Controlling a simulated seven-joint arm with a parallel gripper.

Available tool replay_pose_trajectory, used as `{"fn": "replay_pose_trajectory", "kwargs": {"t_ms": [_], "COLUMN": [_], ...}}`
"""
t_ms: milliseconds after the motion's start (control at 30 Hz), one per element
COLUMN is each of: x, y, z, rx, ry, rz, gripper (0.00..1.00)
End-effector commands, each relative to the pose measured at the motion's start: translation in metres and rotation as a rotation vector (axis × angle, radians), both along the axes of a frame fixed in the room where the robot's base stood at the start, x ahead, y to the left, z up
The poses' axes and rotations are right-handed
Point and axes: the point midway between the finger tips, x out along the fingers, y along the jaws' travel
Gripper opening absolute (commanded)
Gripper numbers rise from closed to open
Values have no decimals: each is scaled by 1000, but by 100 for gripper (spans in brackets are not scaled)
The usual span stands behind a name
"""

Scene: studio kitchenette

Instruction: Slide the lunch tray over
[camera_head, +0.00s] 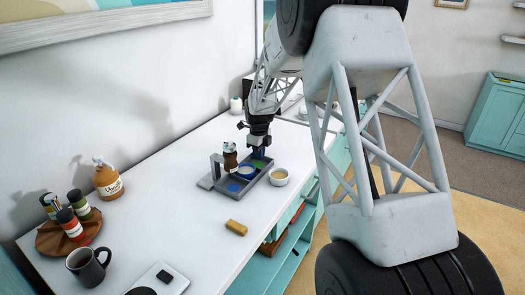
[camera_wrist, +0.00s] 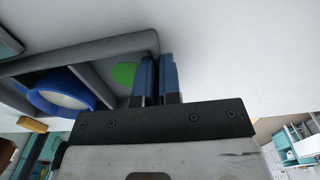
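The grey lunch tray (camera_head: 251,183) lies on the white counter near its front edge, with divided compartments. A blue bowl with pale contents (camera_head: 246,171) sits in it, and it also shows in the wrist view (camera_wrist: 62,98). A blue disc (camera_head: 234,188) and a green disc (camera_wrist: 124,73) mark the compartment floors. My gripper (camera_head: 259,153) points down at the tray's far end. In the wrist view its blue fingers (camera_wrist: 157,75) are close together at the tray's end wall (camera_wrist: 125,42), one inside and one outside, apparently pinching it. The fingertips' contact is partly hidden.
A cream bowl (camera_head: 279,177) stands close right of the tray. A tan block (camera_head: 236,228) lies nearer. A mug (camera_head: 87,268) and jars stand farther left; counter between is clear.

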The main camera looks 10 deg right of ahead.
Motion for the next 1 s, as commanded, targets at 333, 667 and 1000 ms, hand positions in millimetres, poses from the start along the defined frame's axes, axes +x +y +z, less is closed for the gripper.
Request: {"fn": "replay_pose_trajectory", "kwargs": {"t_ms": [333, 667, 1000], "x": [-19, -37, -47], "y": [23, 44, 56], "z": [1, 0, 1], "rx": [0, 0, 0], "ry": [-1, 0, 0], "rz": [2, 2, 0], "gripper": [0, 0, 0]}}
